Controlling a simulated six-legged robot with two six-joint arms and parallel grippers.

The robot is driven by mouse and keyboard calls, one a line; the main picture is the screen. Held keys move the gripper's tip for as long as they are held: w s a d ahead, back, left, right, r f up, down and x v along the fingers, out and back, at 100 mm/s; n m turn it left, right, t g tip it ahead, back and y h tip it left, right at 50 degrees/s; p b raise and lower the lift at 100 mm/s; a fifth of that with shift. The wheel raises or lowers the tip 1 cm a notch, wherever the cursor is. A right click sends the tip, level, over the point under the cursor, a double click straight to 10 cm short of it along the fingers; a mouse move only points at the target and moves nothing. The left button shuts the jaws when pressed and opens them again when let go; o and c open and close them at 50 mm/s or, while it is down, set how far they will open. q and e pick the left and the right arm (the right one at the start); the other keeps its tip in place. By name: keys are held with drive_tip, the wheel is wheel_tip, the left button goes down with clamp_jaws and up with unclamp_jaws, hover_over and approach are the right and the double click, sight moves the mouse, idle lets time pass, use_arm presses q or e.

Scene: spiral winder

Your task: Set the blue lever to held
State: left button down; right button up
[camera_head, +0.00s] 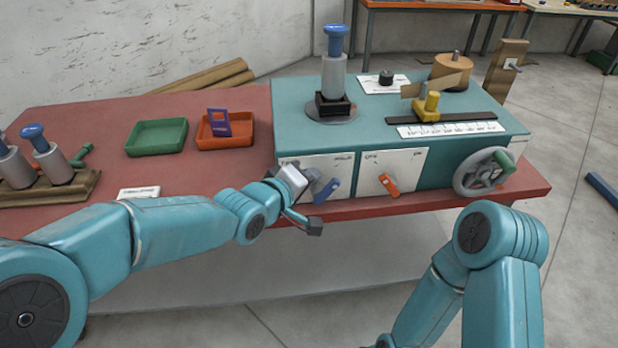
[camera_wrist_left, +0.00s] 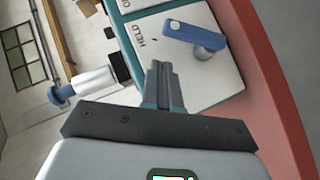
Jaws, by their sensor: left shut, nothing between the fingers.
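The blue lever (camera_head: 326,191) is on a white panel on the front of the teal machine. In the left wrist view the blue lever (camera_wrist_left: 192,33) lies across its white plate (camera_wrist_left: 205,85), with the word HELD (camera_wrist_left: 141,34) printed near one end. My left gripper (camera_head: 314,176) is just left of the lever in the head view. In the wrist view its fingers (camera_wrist_left: 161,70) are together, empty, pointing at the plate beside the lever, with a small gap visible to the lever. My right gripper is out of view; only my right arm shows.
An orange lever (camera_head: 389,185) sits on the neighbouring panel, and a handwheel (camera_head: 484,172) is farther right. A green tray (camera_head: 157,137) and an orange tray (camera_head: 222,144) stand on the red bench (camera_head: 90,116). Space in front of the bench is clear apart from my arms.

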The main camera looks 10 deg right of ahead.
use_arm(q)
drive_tip(key=v, duration=1)
drive_tip(key=shift+r, duration=0.4)
drive_tip(key=shift+d, duration=0.1)
